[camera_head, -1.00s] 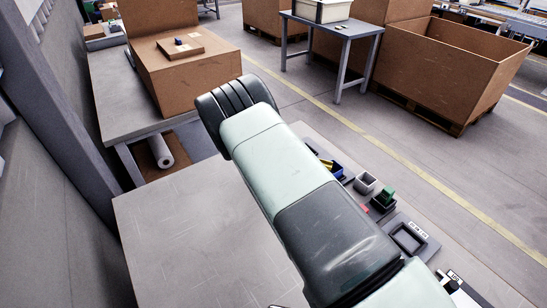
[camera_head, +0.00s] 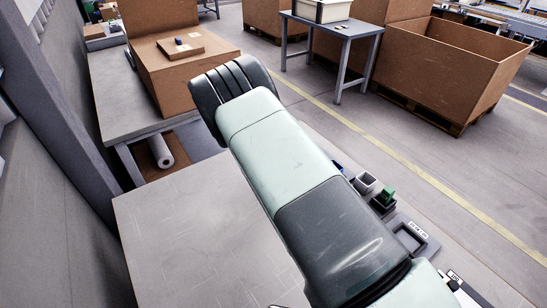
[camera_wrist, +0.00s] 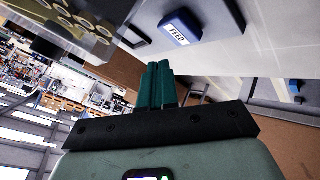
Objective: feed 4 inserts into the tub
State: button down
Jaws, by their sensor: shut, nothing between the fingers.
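My gripper (camera_wrist: 158,85) shows in the wrist view as two teal fingers side by side, shut and empty. A blue block with a white FEED label (camera_wrist: 180,28) is beyond the fingertips; whether it is part of the tub I cannot tell. Several brass-coloured ring-shaped pieces (camera_wrist: 85,18), possibly the inserts, show at the upper left, apart from the fingers. In the head view my arm hides the gripper and much of the bench. A small grey open container (camera_head: 365,182) stands at the bench's right side; I cannot tell if it is the tub.
In the head view a dark container with a green piece (camera_head: 387,196) and a labelled grey tray (camera_head: 411,236) line the bench edge. The bench top (camera_head: 190,230) left of my arm is bare. A cardboard box (camera_head: 180,75) stands on another table behind.

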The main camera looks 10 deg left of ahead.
jog(key=shift+r, duration=1.65)
jog(key=shift+d+m+g, duration=0.4)
jog(key=shift+m+g, duration=0.1)
jog(key=shift+m, duration=0.1)
jog(key=shift+d+m+g+y, duration=0.15)
jog(key=shift+m+g+y, duration=0.25)
jog(key=shift+m+y, duration=0.2)
jog(key=shift+r+m+g+y, duration=0.15)
jog(key=shift+m+g+y, duration=0.25)
jog(key=shift+m, duration=0.2)
jog(key=shift+m+g+y, duration=0.4)
jog(key=shift+m+y, duration=0.5)
jog(key=shift+w+a+f, duration=0.1)
jog(key=shift+a+f, duration=0.05)
jog(key=shift+f, duration=1.2)
jog(key=shift+w+a+f, duration=0.1)
jog(key=shift+f, duration=1.2)
jog(key=shift+s+f, duration=0.1)
jog(key=shift+f, duration=0.6)
